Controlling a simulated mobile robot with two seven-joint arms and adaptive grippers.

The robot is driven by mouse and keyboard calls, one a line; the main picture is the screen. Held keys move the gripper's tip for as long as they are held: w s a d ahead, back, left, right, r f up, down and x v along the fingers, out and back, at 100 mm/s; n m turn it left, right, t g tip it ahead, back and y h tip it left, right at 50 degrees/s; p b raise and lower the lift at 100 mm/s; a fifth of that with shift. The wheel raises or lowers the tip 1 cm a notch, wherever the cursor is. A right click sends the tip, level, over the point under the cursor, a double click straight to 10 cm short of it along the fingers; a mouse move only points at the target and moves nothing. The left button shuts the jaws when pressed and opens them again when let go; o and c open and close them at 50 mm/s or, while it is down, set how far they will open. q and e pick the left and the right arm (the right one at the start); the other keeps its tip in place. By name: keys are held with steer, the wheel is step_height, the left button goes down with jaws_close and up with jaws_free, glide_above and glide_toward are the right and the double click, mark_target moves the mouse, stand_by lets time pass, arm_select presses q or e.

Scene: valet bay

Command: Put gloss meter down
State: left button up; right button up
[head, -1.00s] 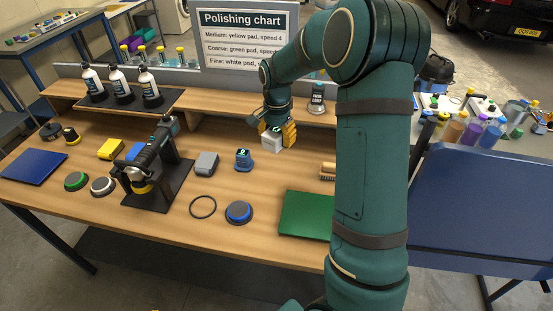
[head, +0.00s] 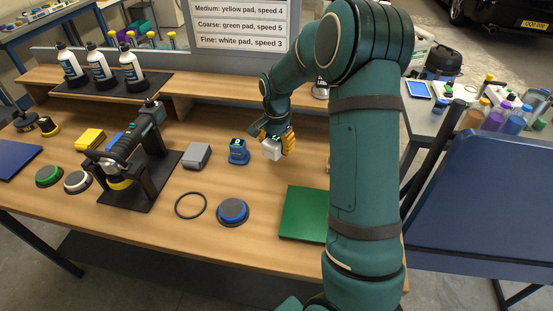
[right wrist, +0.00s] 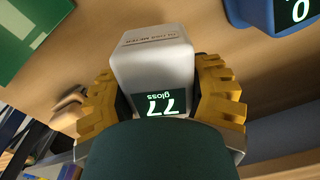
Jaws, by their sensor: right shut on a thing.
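The gloss meter (head: 271,151) is a small white block with a dark display. In the right wrist view the gloss meter (right wrist: 155,65) reads 77 gloss. My right gripper (head: 277,146) is shut on it, with yellow fingers on both sides, also seen in the right wrist view (right wrist: 160,95). The meter is over the wooden bench (head: 130,228), just right of a blue device (head: 238,156) with a small display. I cannot tell whether its underside touches the bench. My left gripper is not in view.
A green mat (head: 303,215) lies front right of the meter. A polisher (head: 130,150) rests on a black stand. Bare wood lies between the meter and the green mat.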

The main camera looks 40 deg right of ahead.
mark_target(277, 163)
steer(key=shift+f+b, duration=0.5)
steer(key=shift+f, duration=2)
steer(key=shift+f, duration=0.15)
steer(key=o, duration=1.2)
step_height(277, 163, up, 12)
steer(key=p, duration=0.2)
steer(key=shift+p, duration=0.4)
